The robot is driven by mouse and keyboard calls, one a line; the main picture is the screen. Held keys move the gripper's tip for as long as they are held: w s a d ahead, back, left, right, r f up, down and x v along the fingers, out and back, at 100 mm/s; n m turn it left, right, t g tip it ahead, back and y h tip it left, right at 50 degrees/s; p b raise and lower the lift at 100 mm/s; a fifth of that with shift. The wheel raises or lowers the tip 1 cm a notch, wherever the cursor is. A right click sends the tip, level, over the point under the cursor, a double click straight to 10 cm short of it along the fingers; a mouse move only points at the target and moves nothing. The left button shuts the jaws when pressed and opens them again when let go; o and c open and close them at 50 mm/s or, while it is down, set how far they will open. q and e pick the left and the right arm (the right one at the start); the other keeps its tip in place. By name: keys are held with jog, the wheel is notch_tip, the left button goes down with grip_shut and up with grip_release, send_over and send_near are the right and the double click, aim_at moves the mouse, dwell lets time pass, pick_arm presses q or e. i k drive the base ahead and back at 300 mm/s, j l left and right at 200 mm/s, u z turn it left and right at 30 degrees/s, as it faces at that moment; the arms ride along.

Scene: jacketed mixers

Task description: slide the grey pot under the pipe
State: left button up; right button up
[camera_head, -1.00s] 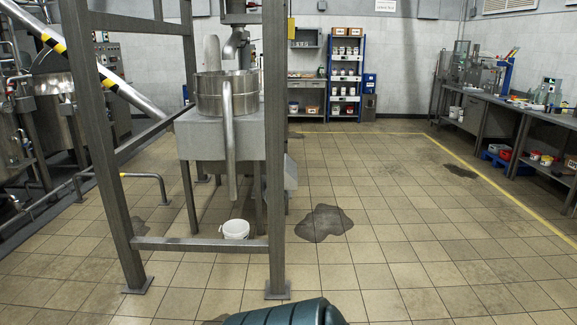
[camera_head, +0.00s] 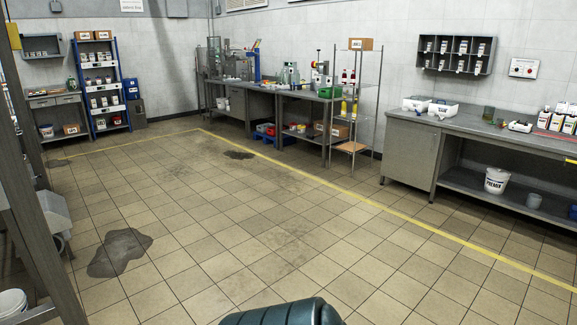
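No grey pot that I can be sure of shows in the head view now. The pipe and the steel vessel are out of frame to the left. A white bucket (camera_head: 11,303) stands on the floor at the lower left, cut by the frame edge, beside a grey steel post (camera_head: 37,225). Neither of my grippers is in view.
Open tiled floor (camera_head: 215,230) fills the middle, with a dark stain (camera_head: 118,252) at left. A yellow line (camera_head: 330,190) crosses the floor. Benches (camera_head: 408,160), a wire rack (camera_head: 357,100) and a blue shelf unit (camera_head: 103,88) stand along the walls.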

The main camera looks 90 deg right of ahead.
aim_at(534, 200)
jog(key=z, duration=4.45)
jog(key=i, duration=3)
jog(key=l+z, duration=0.05)
jog(key=l, duration=0.1)
